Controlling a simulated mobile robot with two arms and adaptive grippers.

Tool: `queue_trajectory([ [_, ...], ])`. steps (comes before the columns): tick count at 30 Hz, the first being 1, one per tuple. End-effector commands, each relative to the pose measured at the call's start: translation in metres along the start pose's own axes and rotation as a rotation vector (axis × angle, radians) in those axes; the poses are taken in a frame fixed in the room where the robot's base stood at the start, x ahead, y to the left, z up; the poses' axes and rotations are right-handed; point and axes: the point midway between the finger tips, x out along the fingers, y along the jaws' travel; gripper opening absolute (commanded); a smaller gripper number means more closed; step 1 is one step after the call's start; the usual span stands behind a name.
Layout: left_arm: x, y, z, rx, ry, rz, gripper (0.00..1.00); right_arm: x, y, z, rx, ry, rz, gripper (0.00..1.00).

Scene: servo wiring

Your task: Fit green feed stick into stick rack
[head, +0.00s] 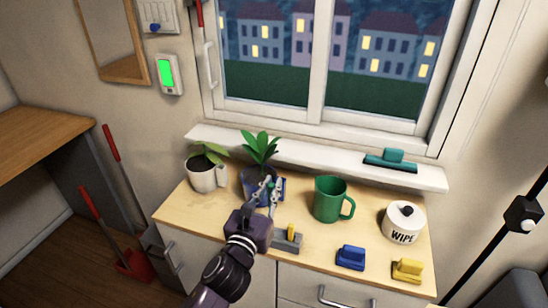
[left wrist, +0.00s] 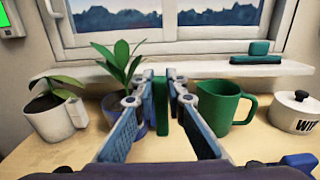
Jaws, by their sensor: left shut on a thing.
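My left gripper (head: 270,190) is over the counter, in front of a plant in a blue pot. It is shut on the green feed stick. In the left wrist view the green feed stick (left wrist: 161,105) stands upright between the fingertips (left wrist: 156,100). In the head view the fingers mostly hide it. A small grey block (head: 288,242) with a yellow stick (head: 290,231) upright in it, seemingly the stick rack, sits on the counter just right of my left wrist. My right gripper does not show.
A white pot with a plant (head: 207,176) stands left of the blue pot (head: 255,186). A green mug (head: 329,199) and a white wipe tub (head: 403,223) stand to the right. Blue (head: 350,258) and yellow (head: 408,270) clips lie near the front edge. A window sill (head: 320,160) runs behind.

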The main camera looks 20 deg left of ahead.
Motion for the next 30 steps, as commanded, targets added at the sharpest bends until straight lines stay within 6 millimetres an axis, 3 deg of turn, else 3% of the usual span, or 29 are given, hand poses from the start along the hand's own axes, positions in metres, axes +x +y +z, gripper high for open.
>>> queue_trajectory([
  [6,-0.014,0.000,-0.014,0.011,0.007,0.006,0.00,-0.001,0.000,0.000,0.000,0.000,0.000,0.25],
  [20,-0.015,0.000,-0.013,0.013,0.009,0.005,0.00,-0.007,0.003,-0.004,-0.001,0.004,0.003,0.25],
  [30,-0.015,0.000,-0.050,0.011,0.010,0.006,0.00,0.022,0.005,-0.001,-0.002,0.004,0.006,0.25],
])
